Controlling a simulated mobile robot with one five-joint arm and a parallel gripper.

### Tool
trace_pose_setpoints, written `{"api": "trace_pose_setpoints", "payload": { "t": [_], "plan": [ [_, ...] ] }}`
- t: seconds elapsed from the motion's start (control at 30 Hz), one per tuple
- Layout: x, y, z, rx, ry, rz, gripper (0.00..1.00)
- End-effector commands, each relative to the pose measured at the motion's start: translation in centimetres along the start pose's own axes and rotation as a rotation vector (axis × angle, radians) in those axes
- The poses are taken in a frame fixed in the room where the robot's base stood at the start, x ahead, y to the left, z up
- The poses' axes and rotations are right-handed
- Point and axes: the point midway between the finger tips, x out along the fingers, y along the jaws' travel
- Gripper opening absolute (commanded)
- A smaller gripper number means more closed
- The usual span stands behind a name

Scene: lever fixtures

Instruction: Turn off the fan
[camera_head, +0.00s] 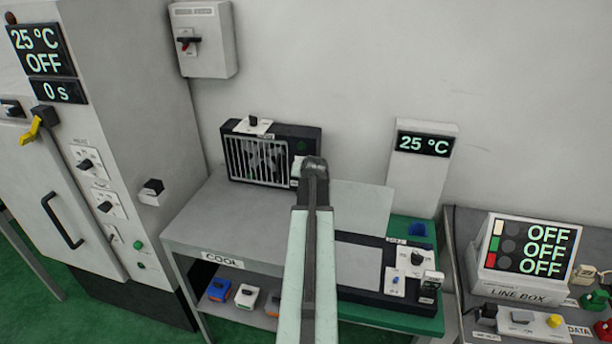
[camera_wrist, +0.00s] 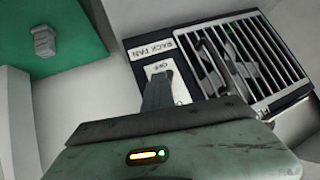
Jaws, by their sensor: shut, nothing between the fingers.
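The fan (camera_head: 258,163) is a black box with a light slatted grille, on the grey bench against the wall. Beside the grille is a white switch plate (camera_wrist: 148,66) marked "OFF". My gripper (camera_head: 314,168) is in front of the fan's right end. In the wrist view my gripper (camera_wrist: 158,80) is shut and empty, its tips over the plate. The fingers hide the middle of the plate, so the switch and its position cannot be seen; contact is unclear.
A white plate with a black knob (camera_head: 253,121) sits on top of the fan. A 25 °C display post (camera_head: 420,165) and a black panel with knobs (camera_head: 398,285) stand to the right. A tall cabinet (camera_head: 130,110) is at left. The bench's left part (camera_head: 200,215) is clear.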

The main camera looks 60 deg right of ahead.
Motion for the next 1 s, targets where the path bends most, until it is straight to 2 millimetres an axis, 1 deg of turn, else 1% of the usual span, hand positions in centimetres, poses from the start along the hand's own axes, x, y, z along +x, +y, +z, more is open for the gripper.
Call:
{"api": "trace_pose_setpoints", "payload": {
  "t": [0.03,0.37,0.7,1.0],
  "plan": [
    [0.1,-0.3,0.2,0.002,-0.002,-0.006,0.0],
    [0.0,0.5,-0.1,0.005,0.003,0.003,0.0],
    [-1.0,0.4,-1.3,0.006,0.004,0.006,0.0],
    [-1.0,0.5,-1.3,0.007,0.005,0.007,0.0]
  ]
}}
